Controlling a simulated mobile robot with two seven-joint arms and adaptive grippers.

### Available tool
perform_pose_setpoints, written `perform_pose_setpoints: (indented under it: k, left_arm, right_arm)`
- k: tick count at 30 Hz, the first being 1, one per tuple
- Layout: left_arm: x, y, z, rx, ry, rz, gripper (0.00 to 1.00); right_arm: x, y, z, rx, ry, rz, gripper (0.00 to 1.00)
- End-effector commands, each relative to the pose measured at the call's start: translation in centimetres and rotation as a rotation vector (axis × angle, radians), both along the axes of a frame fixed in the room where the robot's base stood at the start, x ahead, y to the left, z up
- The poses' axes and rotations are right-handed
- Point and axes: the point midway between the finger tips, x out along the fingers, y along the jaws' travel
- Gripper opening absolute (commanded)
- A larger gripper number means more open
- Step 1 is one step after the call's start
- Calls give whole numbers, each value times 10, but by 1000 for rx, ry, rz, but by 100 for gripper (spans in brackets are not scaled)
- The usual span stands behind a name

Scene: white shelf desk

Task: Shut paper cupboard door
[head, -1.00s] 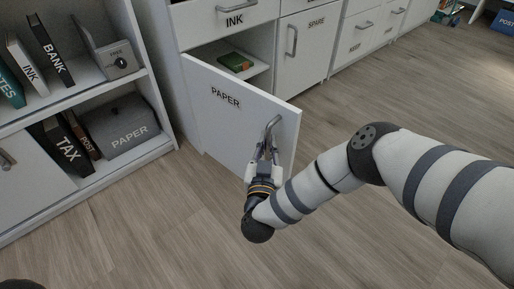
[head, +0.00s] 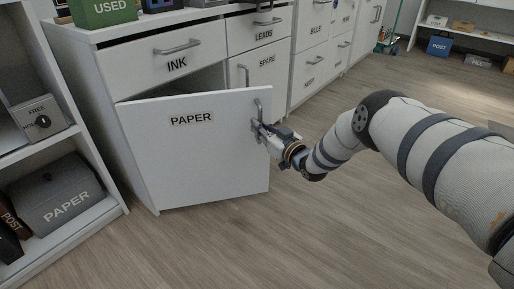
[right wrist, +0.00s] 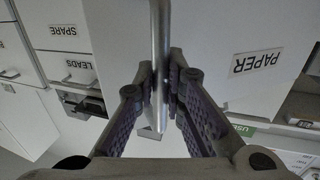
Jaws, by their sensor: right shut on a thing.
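The white cupboard door (head: 200,150) labelled PAPER stands partly open on the desk, hinged at its left side. A dark gap shows above its top edge, into the cupboard. Its vertical metal handle (head: 258,109) is near the right edge. My right gripper (head: 262,130) is shut on that handle. In the right wrist view, the handle bar (right wrist: 160,60) runs between the two fingers, and the door with its PAPER label (right wrist: 255,100) lies behind. My left gripper is not in view.
The INK drawer (head: 165,58) is above the door. The SPARE door (head: 268,75) and LEADS drawer (head: 262,34) are to its right. An open shelf with a grey PAPER box (head: 55,195) stands at left. The floor (head: 230,245) in front is clear.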

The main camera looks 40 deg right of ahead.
Motion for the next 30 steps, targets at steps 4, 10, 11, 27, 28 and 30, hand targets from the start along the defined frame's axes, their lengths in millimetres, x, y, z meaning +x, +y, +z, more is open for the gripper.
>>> perform_pose_setpoints:
  k: [4,10,11,27,28,30]
  left_arm:
    - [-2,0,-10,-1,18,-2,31]
    - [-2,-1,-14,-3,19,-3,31]
    - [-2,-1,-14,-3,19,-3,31]
    - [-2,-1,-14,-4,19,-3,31]
    - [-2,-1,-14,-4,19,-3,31]
    - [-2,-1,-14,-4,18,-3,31]
  right_arm:
    - [14,-9,-4,-1,4,-4,0]
    - [23,-13,-2,1,4,-4,0]
    - [23,-13,-1,1,4,-4,0]
    - [24,-12,0,2,2,-2,32]
    - [24,-12,0,2,2,-2,32]
    - [24,-12,0,1,2,-2,32]
